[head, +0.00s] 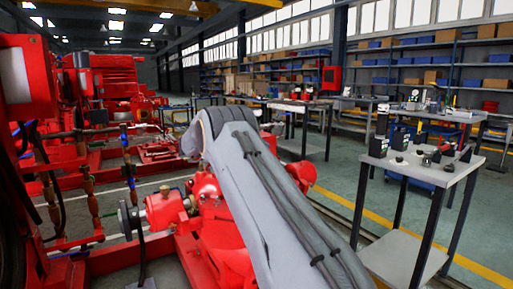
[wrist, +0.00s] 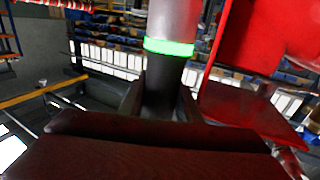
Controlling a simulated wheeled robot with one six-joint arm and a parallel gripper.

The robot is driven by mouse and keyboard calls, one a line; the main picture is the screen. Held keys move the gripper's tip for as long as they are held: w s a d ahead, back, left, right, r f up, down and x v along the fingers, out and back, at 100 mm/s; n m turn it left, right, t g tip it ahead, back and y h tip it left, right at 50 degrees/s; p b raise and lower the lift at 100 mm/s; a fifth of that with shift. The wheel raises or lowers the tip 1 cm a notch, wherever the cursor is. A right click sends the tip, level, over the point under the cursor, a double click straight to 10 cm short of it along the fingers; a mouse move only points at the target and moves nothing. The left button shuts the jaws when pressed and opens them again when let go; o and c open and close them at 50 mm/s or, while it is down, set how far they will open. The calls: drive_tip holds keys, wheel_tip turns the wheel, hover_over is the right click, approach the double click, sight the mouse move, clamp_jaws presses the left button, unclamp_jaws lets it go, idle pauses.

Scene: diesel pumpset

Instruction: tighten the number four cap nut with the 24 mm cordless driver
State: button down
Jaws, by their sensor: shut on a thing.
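In the wrist view my gripper (wrist: 161,102) is shut on the driver, a grey and black cylinder with a lit green ring (wrist: 169,47). The driver runs up out of the top of the picture, and its far end is out of view. In the head view my grey arm covers the middle, and the gripper and driver are hidden. The red pumpset (head: 215,190) stands at the left and behind my arm. I cannot make out the number four cap nut in either view.
Red machine parts (wrist: 250,110) are close on the right of the driver in the wrist view. In the head view a small table (head: 447,176) with black items stands at the right. Shelves (head: 400,62) and workbenches line the back. Open floor lies beside the yellow line.

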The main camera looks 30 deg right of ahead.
drive_tip(key=shift+w+a, duration=0.15)
drive_tip(key=shift+a, duration=0.35)
drive_tip(key=shift+f, duration=0.1)
drive_tip(key=shift+f+b, duration=0.7)
drive_tip(key=shift+f, duration=1.5)
drive_tip(key=shift+f+b, duration=0.5)
drive_tip(key=shift+f, duration=1.1)
idle(1.2)
drive_tip(key=shift+d+r, duration=0.1)
drive_tip(key=shift+r, duration=0.05)
drive_tip(key=shift+r+p, duration=0.95)
drive_tip(key=shift+r, duration=2.55)
